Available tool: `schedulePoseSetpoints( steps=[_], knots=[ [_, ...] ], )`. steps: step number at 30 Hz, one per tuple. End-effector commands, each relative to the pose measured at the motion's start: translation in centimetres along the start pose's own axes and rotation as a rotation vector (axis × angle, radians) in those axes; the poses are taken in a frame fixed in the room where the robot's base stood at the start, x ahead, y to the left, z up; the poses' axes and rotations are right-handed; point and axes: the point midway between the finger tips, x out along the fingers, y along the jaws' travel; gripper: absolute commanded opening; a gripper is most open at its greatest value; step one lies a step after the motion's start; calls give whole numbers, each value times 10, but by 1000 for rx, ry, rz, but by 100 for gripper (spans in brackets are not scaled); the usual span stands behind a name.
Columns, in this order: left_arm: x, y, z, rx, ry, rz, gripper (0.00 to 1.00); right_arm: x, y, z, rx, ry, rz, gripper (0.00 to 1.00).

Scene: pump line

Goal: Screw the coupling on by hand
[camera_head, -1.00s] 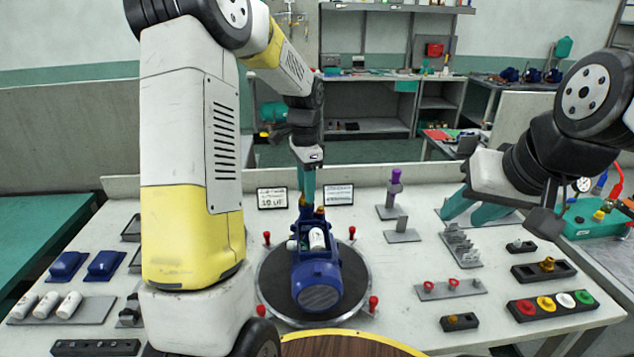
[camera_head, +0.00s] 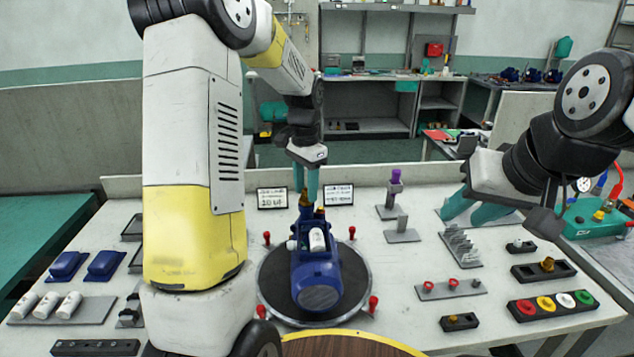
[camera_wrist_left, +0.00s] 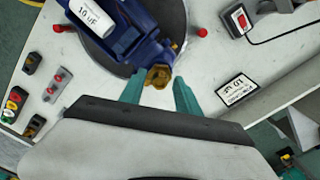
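The blue pump (camera_head: 318,272) with a white capacitor (camera_head: 317,240) lies on the round dark turntable (camera_head: 268,290). A brass coupling (camera_head: 305,199) stands at the pump's far end, and it also shows in the left wrist view (camera_wrist_left: 158,76). My left gripper (camera_head: 306,196) points down over the coupling. Its teal fingers are spread to either side with visible gaps, so it is open and does not hold the coupling. The thread is too small to judge. My right gripper (camera_head: 463,216) is open and empty above the table's right side.
Red-topped pins (camera_head: 373,304) ring the turntable. Two label cards (camera_head: 339,195) stand behind it. Blue covers (camera_head: 106,265) and white capacitors (camera_head: 70,304) lie left. Grey racks (camera_head: 460,248) and a coloured-ring holder (camera_head: 552,304) stand right.

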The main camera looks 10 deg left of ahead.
Motion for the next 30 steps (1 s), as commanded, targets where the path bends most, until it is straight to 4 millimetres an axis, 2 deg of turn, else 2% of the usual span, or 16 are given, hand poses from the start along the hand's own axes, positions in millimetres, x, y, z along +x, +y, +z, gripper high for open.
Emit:
schedulePoseSetpoints(
  steps=[5,9,11,17,24,30],
  knots=[
    [0,0,0,1,0,0,37,0,0,0,0,0,0,36],
    [0,0,0,1,0,0,9,0,0,0,0,0,0,36],
    [0,0,0,1,0,0,0,0,0,0,0,0,0,36],
    [0,0,0,30,0,0,0,0,0,0,0,0,0,36],
    [0,0,0,277,1,1,0,0,0,0,0,0,0,36],
    [0,0,0,304,0,0,0,0,0,0,0,0,0,36]
  ],
)
